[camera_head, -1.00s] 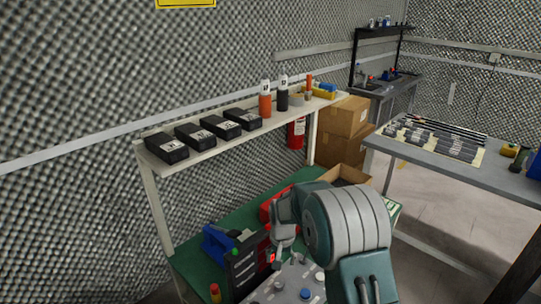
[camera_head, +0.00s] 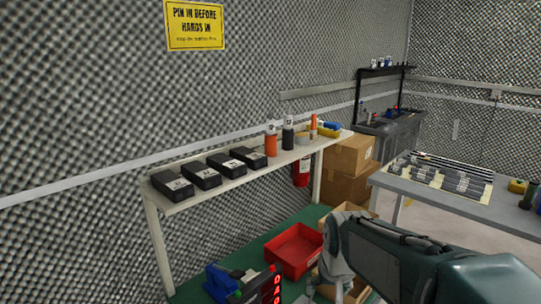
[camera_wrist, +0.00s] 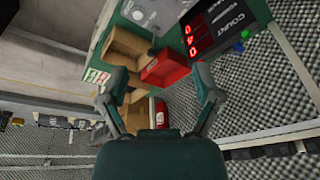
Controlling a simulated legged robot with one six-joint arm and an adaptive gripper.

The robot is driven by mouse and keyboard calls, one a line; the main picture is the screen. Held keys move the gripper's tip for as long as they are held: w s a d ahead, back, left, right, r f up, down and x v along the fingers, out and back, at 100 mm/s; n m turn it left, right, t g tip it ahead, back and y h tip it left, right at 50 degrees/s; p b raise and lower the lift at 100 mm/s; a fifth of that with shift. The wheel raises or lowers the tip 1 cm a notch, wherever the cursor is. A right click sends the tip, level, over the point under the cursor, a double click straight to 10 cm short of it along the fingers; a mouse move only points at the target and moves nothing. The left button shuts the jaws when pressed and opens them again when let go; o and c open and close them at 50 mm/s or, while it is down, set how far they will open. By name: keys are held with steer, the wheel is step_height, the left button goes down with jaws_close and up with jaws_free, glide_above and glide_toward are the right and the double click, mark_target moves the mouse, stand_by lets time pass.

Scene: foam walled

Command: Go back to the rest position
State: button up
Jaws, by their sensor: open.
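My gripper shows in the wrist view (camera_wrist: 160,108), with its two fingers spread apart and nothing held between them. Beyond the fingers in that view are a red bin and cardboard boxes on the green bench. In the head view my arm reaches in from the lower right, over the right part of the green bench (camera_head: 262,243). The gripper's fingertips cannot be made out in the head view.
A red bin (camera_head: 294,251) and a counter with red digits (camera_head: 272,289) are on the bench. A shelf (camera_head: 210,192) above it carries several black boxes and bottles. Cardboard boxes (camera_head: 350,155) stand behind. A grey table (camera_head: 440,198) is at right.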

steer(key=s+d+r+t, duration=0.1)
steer(key=s+d+r, duration=0.1)
steer(key=s, duration=0.6)
steer(key=s+d+r+t, duration=0.1)
steer(key=s, duration=0.7)
steer(key=shift+s+d+r+n, duration=0.35)
steer(key=shift+s+r+n, duration=0.05)
steer(key=c, duration=0.3)
steer(key=shift+a, duration=0.1)
steer(key=shift+c, duration=0.2)
